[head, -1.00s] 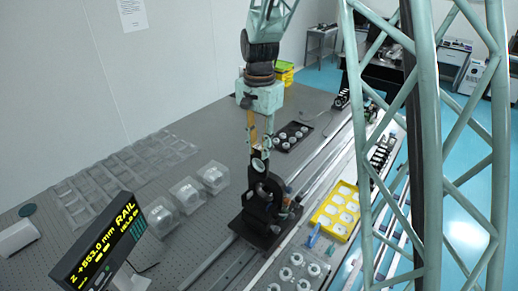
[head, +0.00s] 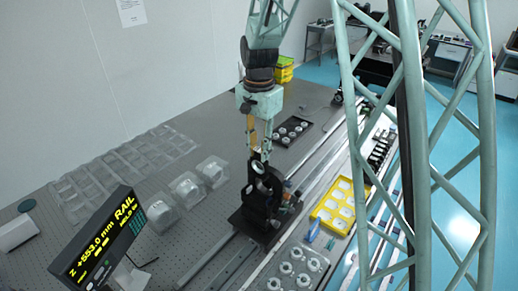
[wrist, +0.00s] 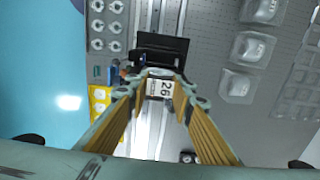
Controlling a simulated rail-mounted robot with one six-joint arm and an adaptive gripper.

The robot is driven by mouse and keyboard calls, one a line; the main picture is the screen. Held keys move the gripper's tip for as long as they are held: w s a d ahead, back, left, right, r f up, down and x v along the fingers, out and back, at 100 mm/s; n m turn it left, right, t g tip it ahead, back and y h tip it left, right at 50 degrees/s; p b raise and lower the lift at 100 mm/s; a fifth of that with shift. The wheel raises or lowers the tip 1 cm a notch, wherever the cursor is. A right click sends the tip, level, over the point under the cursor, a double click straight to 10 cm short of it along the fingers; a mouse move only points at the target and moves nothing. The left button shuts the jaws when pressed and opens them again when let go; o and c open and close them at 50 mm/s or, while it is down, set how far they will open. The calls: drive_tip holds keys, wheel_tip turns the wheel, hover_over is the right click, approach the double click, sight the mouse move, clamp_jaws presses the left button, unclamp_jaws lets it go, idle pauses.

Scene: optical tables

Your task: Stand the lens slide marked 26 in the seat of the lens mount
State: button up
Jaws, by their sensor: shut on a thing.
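The lens slide marked 26 (wrist: 160,88) is between my fingertips in the wrist view, its number label facing the camera. My gripper (head: 259,148) is shut on it; the fingertips also show in the wrist view (wrist: 161,80). The lens mount (head: 264,190) is a black upright holder on a black base, directly below my gripper in the head view. In the wrist view the mount's dark base (wrist: 160,44) lies just beyond the slide. The slide's lower part and the seat are hard to make out, so I cannot tell whether they touch.
A yellow tray (head: 316,214) of pale slides stands right of the mount. A dark tray (head: 277,142) of round parts lies behind. Clear plastic boxes (head: 188,188) stand to the left. A rail runs along the table.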

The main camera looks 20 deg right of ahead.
sight(259, 158)
drive_tip(key=shift+f+b, duration=1.85)
drive_tip(key=shift+f, duration=2.2)
drive_tip(key=shift+f+b, duration=1.55)
drive_tip(key=shift+f, duration=0.75)
drive_tip(key=shift+f, duration=0.25)
drive_tip(key=o, duration=1.2)
drive_tip(key=shift+o, duration=0.5)
drive_tip(key=o, duration=0.4)
drive_tip(key=shift+r, duration=0.25)
drive_tip(key=shift+r+p, duration=1.95)
drive_tip(key=shift+r, duration=2.4)
